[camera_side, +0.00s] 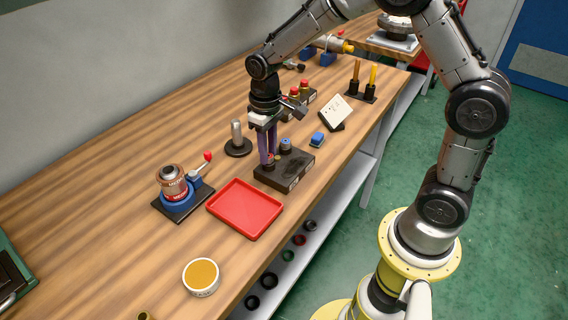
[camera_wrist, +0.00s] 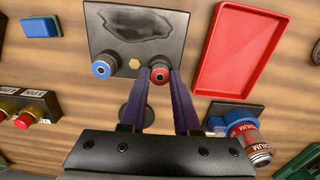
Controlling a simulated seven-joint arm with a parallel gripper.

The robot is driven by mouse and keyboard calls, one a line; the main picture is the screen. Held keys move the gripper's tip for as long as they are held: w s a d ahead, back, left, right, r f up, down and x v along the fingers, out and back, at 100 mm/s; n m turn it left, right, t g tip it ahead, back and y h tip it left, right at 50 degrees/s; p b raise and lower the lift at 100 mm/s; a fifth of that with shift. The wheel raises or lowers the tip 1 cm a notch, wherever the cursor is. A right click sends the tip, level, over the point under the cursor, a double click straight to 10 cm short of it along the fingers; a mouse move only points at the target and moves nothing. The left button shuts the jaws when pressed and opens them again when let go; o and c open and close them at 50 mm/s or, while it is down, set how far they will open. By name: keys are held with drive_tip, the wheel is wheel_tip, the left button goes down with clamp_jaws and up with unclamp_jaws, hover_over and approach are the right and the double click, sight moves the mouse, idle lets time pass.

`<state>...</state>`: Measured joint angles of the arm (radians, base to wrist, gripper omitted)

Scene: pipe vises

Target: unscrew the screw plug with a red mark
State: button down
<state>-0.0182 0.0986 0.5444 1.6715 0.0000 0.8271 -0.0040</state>
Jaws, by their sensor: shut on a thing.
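The screw plug with a red mark (camera_wrist: 159,72) shows in the wrist view as a red-ringed round plug on a dark block (camera_wrist: 130,30); the block also shows in the side view (camera_side: 297,172). My gripper (camera_wrist: 161,78) has its two purple fingers on either side of this plug, shut on it. In the side view my gripper (camera_side: 268,160) points straight down at the block, and its fingers mostly hide the plug. A blue-ringed plug (camera_wrist: 101,69) sits on the same block, with a small brass hexagon (camera_wrist: 134,64) between the two. The plug appears seated on the block.
An empty red tray (camera_side: 245,209) lies just in front of the block. A blue vise (camera_side: 174,193) with a red-knobbed lever holds a coppery cylinder. A metal post (camera_side: 237,139) stands close behind my gripper. A blue piece (camera_side: 317,139) and a tin (camera_side: 201,277) are nearby.

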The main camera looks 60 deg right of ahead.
drive_tip(key=n, duration=0.4)
drive_tip(key=shift+n, duration=0.4)
drive_tip(key=n, duration=0.3)
drive_tip(key=shift+n, duration=0.3)
drive_tip(key=n, duration=0.3)
drive_tip(key=shift+n, duration=1.4)
